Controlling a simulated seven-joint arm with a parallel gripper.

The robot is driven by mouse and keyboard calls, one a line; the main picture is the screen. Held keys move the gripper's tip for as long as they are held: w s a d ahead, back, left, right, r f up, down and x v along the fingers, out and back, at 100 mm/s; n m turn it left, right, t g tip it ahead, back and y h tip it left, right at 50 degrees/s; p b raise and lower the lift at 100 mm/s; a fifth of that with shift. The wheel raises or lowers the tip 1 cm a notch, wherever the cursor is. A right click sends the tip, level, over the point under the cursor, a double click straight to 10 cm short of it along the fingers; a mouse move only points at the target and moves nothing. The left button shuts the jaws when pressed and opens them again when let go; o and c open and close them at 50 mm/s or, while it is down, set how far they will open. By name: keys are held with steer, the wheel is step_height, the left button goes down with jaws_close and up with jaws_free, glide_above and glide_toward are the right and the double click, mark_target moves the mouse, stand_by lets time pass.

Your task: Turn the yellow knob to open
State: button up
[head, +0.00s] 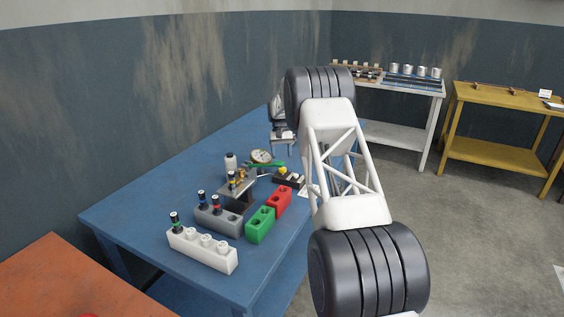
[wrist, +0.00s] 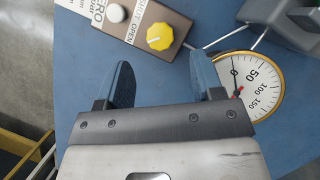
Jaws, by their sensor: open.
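The yellow knob (wrist: 159,37) sits on a brown box in the wrist view, beside the printed word OPEN. A white round knob (wrist: 116,13) is on the same box (wrist: 178,18), to the left of the yellow one. My gripper (wrist: 163,75) is open, its two blue-grey fingers apart and nothing between them. In the picture the yellow knob lies just past the fingertips, between their lines; it does not appear to touch either finger.
A round gauge (wrist: 255,85) lies just right of my right finger. A grey block (wrist: 295,22) is beyond it. On the blue table (head: 140,208) stand white (head: 203,249), grey (head: 217,221), green (head: 260,225) and red (head: 279,200) blocks.

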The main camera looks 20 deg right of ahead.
steer(key=shift+v, duration=1.05)
steer(key=shift+r, duration=0.15)
steer(key=s+a+r+t, duration=0.1)
steer(key=s+a+r, duration=0.3)
steer(key=s+r, duration=0.55)
steer(key=s+a+r+t, duration=0.1)
steer(key=s+a+r, duration=0.4)
steer(key=s, duration=0.7)
steer(key=s+a+r+t, duration=0.2)
steer(key=s+a+r, duration=0.1)
steer(key=s+r, duration=0.65)
steer(key=s+a+n+t+h, duration=0.1)
steer(key=s+a, duration=0.1)
steer(key=s, duration=0.9)
steer(key=s+a, duration=0.2)
steer(key=s, duration=1)
steer(key=s+a+f+t, duration=0.1)
steer(key=s+f, duration=0.2)
steer(key=s, duration=0.6)
steer(key=s+a+f+t, duration=0.1)
steer(key=s+f, duration=0.3)
steer(key=s, duration=0.5)
steer(key=shift+s+n, duration=0.35)
steer(key=shift+n, duration=0.05)
